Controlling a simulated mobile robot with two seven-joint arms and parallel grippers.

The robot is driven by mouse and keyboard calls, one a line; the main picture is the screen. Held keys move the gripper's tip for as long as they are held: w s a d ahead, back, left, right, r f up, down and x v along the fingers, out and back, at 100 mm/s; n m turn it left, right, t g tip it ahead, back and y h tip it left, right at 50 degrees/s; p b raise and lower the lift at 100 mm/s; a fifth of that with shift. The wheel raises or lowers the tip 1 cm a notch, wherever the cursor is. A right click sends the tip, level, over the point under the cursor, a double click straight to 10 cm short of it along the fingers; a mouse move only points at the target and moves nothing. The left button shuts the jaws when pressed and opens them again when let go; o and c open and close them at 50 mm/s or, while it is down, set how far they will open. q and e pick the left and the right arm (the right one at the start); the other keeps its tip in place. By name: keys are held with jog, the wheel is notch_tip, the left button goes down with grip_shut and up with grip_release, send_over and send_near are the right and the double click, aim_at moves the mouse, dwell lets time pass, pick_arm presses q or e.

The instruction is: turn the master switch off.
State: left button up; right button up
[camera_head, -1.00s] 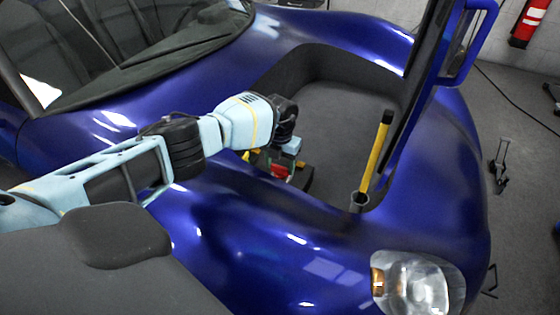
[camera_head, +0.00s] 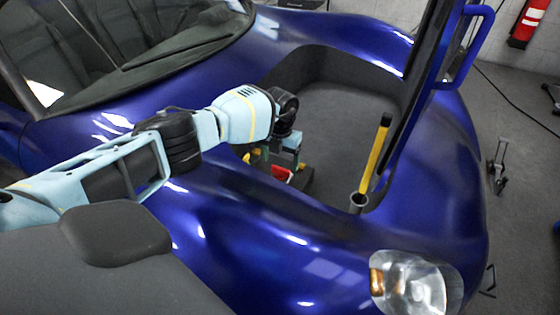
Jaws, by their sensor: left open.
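A red part (camera_head: 281,173), which looks like the master switch, shows low in the front compartment of the blue car. My left arm reaches in from the left over the fender. Its wrist is above the compartment's left side, and my left gripper (camera_head: 284,158) points down right by the red part. The gripper is open, but its fingertips are largely hidden, so I cannot tell whether they touch the red part. The switch's lever position cannot be made out. My right gripper is not in view.
The blue car body (camera_head: 270,225) surrounds the compartment (camera_head: 340,120), whose right part is mostly clear. A yellow bar with a black top (camera_head: 378,150) stands in a grey cup (camera_head: 358,202) at its right. The raised lid edge (camera_head: 420,90) is beyond.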

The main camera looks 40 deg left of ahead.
aim_at(281, 168)
pick_arm(q)
jog(key=shift+r+p, duration=0.55)
jog(key=shift+r, duration=2)
